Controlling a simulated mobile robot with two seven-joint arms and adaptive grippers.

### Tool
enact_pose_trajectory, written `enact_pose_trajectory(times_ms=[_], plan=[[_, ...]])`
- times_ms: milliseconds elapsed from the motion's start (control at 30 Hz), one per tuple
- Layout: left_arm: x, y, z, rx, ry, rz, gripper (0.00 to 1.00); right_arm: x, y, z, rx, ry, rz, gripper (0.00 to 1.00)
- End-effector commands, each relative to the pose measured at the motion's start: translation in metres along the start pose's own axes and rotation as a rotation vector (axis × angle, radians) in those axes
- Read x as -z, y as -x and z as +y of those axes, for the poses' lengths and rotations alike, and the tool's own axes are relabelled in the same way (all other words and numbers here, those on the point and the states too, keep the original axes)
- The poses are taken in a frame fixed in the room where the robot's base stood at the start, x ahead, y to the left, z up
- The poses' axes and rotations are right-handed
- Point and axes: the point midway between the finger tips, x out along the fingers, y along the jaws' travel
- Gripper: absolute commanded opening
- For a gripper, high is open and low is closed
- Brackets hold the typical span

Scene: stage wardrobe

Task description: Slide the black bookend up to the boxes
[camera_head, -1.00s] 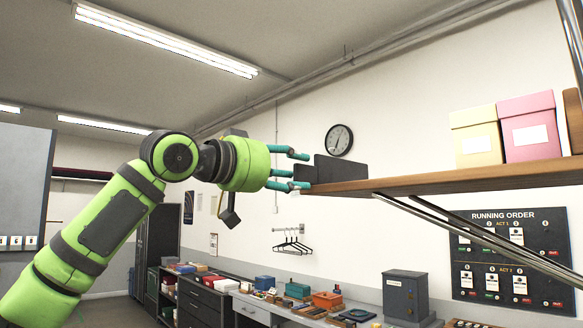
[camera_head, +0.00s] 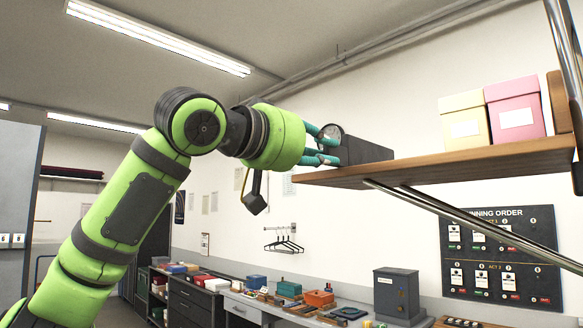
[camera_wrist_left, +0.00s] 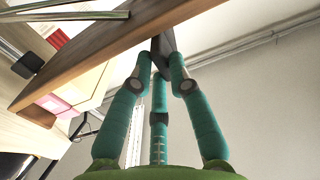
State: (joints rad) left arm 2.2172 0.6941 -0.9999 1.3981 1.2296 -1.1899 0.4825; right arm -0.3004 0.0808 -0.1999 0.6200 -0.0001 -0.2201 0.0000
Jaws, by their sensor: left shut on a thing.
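The black bookend (camera_head: 367,150) stands on the wooden shelf (camera_head: 440,159), near its left end. My left gripper (camera_head: 334,148) is at the bookend's left end, its teal fingers shut on it. In the left wrist view the fingers (camera_wrist_left: 161,72) close around the dark bookend (camera_wrist_left: 164,45) beside the shelf edge (camera_wrist_left: 100,62). A cream box (camera_head: 464,119) and a pink box (camera_head: 515,108) stand side by side farther right on the shelf. A clear gap lies between the bookend and the cream box. My right gripper is not in view.
A brown upright piece (camera_head: 558,102) stands right of the pink box. A metal brace (camera_head: 470,230) runs under the shelf. Below are a cluttered counter and a grey cabinet (camera_head: 397,294).

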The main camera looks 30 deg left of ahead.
Motion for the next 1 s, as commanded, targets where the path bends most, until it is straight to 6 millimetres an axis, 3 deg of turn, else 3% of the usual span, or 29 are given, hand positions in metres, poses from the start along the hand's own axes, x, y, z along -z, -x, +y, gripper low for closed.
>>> enact_pose_trajectory(times_ms=[33, 200, 500, 700, 1000], plan=[[-0.005, -0.001, 0.021, -0.011, -0.007, -0.003, 0.0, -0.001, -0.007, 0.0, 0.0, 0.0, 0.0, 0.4], [-0.004, -0.001, 0.072, -0.008, -0.006, -0.004, 0.0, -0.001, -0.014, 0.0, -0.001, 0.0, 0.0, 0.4], [-0.003, -0.001, 0.133, -0.004, -0.003, -0.006, 0.0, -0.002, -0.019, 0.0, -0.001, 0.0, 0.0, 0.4], [-0.002, -0.001, 0.15, -0.002, -0.002, -0.006, 0.0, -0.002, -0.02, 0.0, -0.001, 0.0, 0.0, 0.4], [-0.002, -0.001, 0.152, 0.0, -0.001, -0.006, 0.0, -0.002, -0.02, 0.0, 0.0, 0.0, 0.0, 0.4]])
